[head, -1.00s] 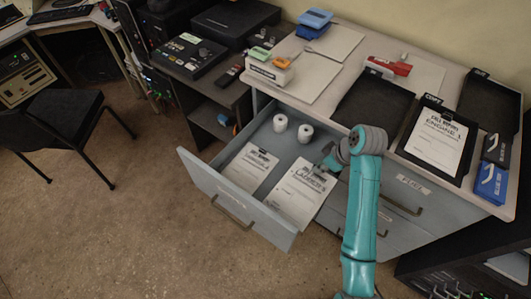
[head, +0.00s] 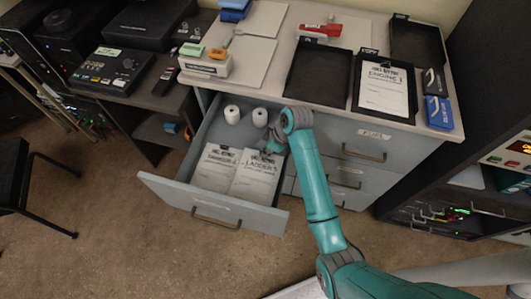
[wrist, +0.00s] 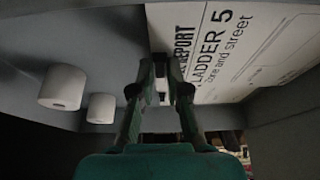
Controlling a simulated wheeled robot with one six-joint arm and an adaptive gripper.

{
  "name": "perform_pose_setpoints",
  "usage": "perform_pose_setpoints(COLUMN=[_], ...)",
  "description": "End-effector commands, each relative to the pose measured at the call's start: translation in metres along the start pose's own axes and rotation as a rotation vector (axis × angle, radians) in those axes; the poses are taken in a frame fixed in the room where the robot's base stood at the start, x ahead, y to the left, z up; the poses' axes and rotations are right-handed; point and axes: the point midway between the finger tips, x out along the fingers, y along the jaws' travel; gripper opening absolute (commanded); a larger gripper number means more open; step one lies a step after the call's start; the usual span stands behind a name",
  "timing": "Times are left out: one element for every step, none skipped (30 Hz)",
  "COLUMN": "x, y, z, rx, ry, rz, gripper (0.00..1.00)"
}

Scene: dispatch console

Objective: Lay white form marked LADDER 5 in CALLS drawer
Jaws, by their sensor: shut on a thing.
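The white form marked LADDER 5 (head: 256,178) is inside the open drawer (head: 172,188), beside another form and at its right edge. In the wrist view the form (wrist: 255,45) shows its LADDER 5 print clearly. My gripper (head: 274,148) is at the form's far, clipped end, and in the wrist view its fingers (wrist: 161,88) are shut on that edge. I cannot tell whether the form lies flat on the drawer floor or slightly above it. The drawer's label is too small to read.
Another white form (head: 213,168) lies at the drawer's left. Two white rolls (head: 232,114) stand at the back. Above, the desktop holds black trays (head: 318,75), one with an ENGINE form (head: 384,88). Closed drawers (head: 345,175) are to the right.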

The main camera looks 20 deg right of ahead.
Motion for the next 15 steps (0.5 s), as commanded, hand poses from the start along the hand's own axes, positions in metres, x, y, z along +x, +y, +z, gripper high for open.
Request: perform_pose_setpoints(x=[0.007, 0.011, 0.016, 0.019, 0.021, 0.023, 0.023, 0.023, 0.023, 0.023, 0.023, 0.023, 0.023, 0.024, 0.024], y=[-0.001, -0.001, -0.001, 0.0, 0.0, 0.0, 0.0, 0.0, 0.0, 0.0, 0.0, 0.0, 0.0, 0.0, 0.0], z=[0.003, 0.005, 0.007, 0.008, 0.009, 0.01, 0.01, 0.01, 0.009, 0.009, 0.009, 0.009, 0.01, 0.01, 0.01], rx=[0.002, 0.002, 0.002, 0.002, 0.002, 0.001, 0.001, 0.001, 0.001, 0.001, 0.001, 0.001, 0.001, 0.001, 0.001], ry=[-0.001, -0.001, -0.001, -0.001, -0.001, -0.001, 0.0, 0.0, 0.0, 0.0, 0.0, 0.0, 0.0, 0.0, 0.0], rz=[-0.002, -0.003, -0.002, -0.002, -0.002, -0.001, -0.001, 0.0, 0.0, 0.0, 0.0, 0.0, 0.0, 0.0, 0.0], gripper=[0.0, 0.0, 0.0, 0.0, 0.0, 0.0, 0.0, 0.0, 0.0, 0.0, 0.0, 0.0, 0.0, 0.0, 0.22])
